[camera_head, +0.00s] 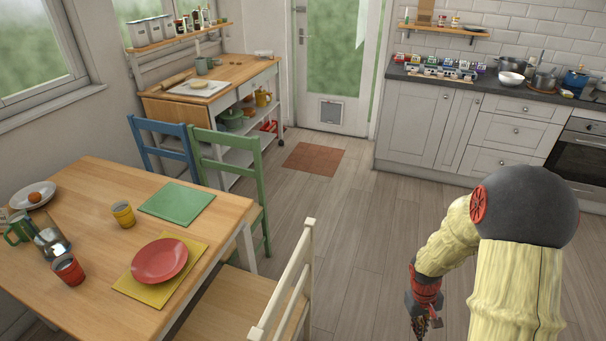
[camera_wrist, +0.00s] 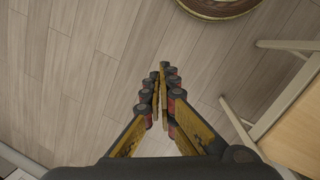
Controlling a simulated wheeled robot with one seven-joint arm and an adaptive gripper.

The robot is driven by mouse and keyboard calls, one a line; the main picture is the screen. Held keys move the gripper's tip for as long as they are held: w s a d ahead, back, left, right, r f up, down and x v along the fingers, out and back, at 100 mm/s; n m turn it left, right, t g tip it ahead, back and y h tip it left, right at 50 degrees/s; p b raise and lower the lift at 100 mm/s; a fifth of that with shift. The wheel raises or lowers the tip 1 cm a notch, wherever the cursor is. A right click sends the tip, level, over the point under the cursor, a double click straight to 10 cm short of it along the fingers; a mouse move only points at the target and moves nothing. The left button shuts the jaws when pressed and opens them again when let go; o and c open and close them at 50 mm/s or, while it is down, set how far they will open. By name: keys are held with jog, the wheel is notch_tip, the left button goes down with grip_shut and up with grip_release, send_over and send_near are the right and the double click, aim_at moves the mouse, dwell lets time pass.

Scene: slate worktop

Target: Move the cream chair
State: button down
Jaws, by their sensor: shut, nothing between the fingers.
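The cream chair (camera_head: 288,293) stands at the near right side of the dining table, its back rails toward the open floor and its wooden seat (camera_head: 228,306) toward the table. In the wrist view, cream legs and rails (camera_wrist: 285,98) and a wooden surface (camera_wrist: 300,139) show at the right, probably this chair. My gripper (camera_head: 422,326) hangs over the floor to the right of the chair, apart from it. In the wrist view my gripper (camera_wrist: 163,92) has its fingers together with only floor beneath them.
The dining table (camera_head: 85,185) holds a red plate (camera_head: 160,261), cups and mats. A green chair (camera_head: 231,165) and a blue chair (camera_head: 160,139) stand at its far side. A terracotta mat (camera_head: 314,158) lies near the door. Floor between the cream chair and the grey cabinets (camera_head: 426,122) is clear.

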jog(key=s+a+r+t+p, duration=0.1)
jog(key=s+a+r, duration=0.3)
jog(key=r, duration=0.9)
jog(key=s+a+r+m+t+y+p, duration=0.1)
jog(key=s+a+r, duration=0.4)
jog(key=r, duration=0.9)
jog(key=s+a+r+t+p, duration=0.2)
jog(key=s+a+r+t, duration=0.3)
jog(key=r, duration=0.8)
jog(key=shift+a+r+y, duration=0.2)
jog(key=shift+a+y, duration=0.2)
jog(key=shift+a, duration=0.35)
jog(key=shift+s, duration=0.1)
